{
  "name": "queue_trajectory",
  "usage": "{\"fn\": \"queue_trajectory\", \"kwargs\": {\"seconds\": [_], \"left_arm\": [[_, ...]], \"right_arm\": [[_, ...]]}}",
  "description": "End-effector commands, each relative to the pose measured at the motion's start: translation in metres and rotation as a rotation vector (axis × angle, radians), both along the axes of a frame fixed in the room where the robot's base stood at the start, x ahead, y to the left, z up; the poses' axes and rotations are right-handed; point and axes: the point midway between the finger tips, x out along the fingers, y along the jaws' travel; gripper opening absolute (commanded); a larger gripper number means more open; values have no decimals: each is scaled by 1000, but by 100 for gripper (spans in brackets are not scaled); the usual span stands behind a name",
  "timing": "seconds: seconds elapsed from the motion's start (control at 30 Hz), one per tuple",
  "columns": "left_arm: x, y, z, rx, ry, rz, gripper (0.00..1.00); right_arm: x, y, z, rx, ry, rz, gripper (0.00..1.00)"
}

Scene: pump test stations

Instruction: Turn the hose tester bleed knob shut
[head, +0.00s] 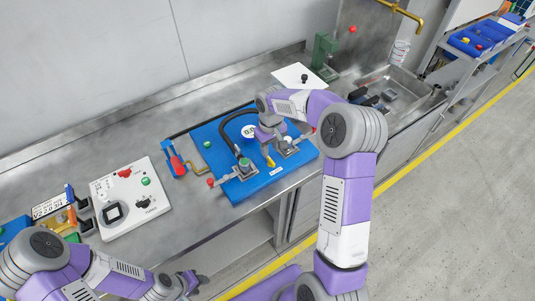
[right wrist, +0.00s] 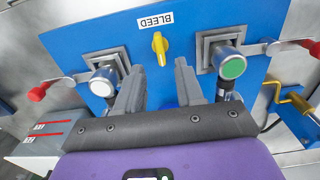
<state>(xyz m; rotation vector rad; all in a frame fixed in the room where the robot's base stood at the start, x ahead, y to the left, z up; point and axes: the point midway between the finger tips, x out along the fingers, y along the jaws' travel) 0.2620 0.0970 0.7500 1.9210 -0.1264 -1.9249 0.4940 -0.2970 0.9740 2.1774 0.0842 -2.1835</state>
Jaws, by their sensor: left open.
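The blue hose tester panel (head: 233,187) lies on the steel bench in the middle of the head view. Its yellow bleed knob (right wrist: 160,46) sits beside the BLEED label (right wrist: 153,20) in the right wrist view, its grip running roughly up and down the picture. The knob also shows in the head view (head: 270,162). My right gripper (right wrist: 158,68) is open, its two fingers apart with nothing between them; the knob appears just beyond the fingertips, apart from them. My left gripper (head: 193,281) is open and empty at the bottom of the head view, away from the panel.
Two clamps with red-tipped levers flank the knob, one with a white button (right wrist: 101,87), one with a green button (right wrist: 232,67). A black hose (head: 227,122) arches over the panel. A white control panel (head: 130,196) stands left; a sink (head: 405,90) is at right.

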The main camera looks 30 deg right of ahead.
Motion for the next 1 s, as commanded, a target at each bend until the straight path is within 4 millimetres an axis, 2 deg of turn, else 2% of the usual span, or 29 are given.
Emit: {"fn": "queue_trajectory", "kwargs": {"seconds": [0.1,0.3,0.47,0.7,0.93,1.0], "left_arm": [[-1,0,-4,0,1,0,43],[0,0,-7,0,1,0,43],[0,0,-8,0,0,0,43],[0,0,-8,0,0,0,43],[0,0,-8,0,0,0,43],[0,0,-8,0,0,0,43]], "right_arm": [[-1,0,-23,1,4,-1,37],[-1,0,-49,1,2,1,37],[-1,1,-57,2,0,-1,37],[-1,1,-57,2,0,-1,37],[0,1,-57,2,-1,0,2],[0,1,-57,2,-1,0,0]]}}
